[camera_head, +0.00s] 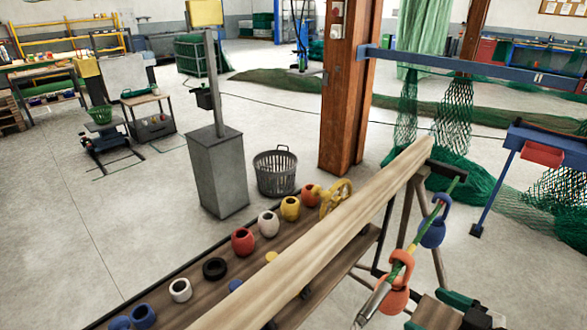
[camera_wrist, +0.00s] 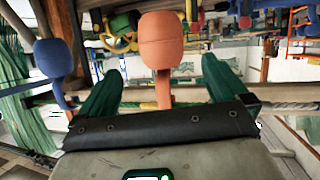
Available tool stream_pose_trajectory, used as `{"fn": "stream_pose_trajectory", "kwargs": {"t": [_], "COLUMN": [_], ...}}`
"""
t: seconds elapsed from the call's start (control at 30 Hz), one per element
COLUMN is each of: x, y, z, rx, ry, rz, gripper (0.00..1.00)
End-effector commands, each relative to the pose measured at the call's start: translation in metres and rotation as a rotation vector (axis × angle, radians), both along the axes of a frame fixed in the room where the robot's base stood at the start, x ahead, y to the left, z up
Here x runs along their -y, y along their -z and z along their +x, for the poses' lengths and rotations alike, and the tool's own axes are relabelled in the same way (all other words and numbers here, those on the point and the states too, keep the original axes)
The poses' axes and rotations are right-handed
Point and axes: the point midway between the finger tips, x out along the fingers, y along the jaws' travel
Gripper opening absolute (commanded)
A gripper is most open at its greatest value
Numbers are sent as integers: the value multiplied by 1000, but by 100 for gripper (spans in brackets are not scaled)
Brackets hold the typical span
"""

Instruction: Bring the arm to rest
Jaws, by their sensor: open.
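My gripper (camera_head: 430,311) is at the bottom right of the head view, just right of an orange float (camera_head: 394,297). In the wrist view, my gripper's green fingers (camera_wrist: 160,72) stand wide apart and open. The orange float (camera_wrist: 163,40) shows between and beyond the fingertips, with its narrow neck toward the gap. I cannot tell whether a finger touches it. A blue float (camera_head: 432,232) hangs farther along the green rope; it shows at left in the wrist view (camera_wrist: 54,62). Nothing is clearly held. Most of my arm is out of view.
A long wooden beam (camera_head: 330,235) runs beside a bench board (camera_head: 215,262) with several coloured floats. A grey basket (camera_head: 275,173), a grey pedestal (camera_head: 218,172) and a wooden post (camera_head: 347,90) stand beyond. Green netting (camera_head: 480,175) lies at right. Floor at left is open.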

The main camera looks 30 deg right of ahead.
Motion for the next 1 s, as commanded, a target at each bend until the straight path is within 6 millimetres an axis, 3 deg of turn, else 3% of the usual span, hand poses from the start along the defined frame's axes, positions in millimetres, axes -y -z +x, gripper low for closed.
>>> {"fn": "stream_pose_trajectory", "kwargs": {"t": [0.13, 0.27, 0.4, 0.5, 0.7, 1.0], "x": [-11, -45, -85, -105, -123, -125], "y": [14, 58, 108, 132, 148, 149], "z": [1, -5, -31, -55, -92, -101], "rx": [-65, -286, -611, -814, -1045, -1092], "ry": [-18, -46, -26, 32, 171, 222], "rz": [21, 74, 102, 83, 12, -13], "gripper": [100, 100, 100, 100, 100, 100]}}
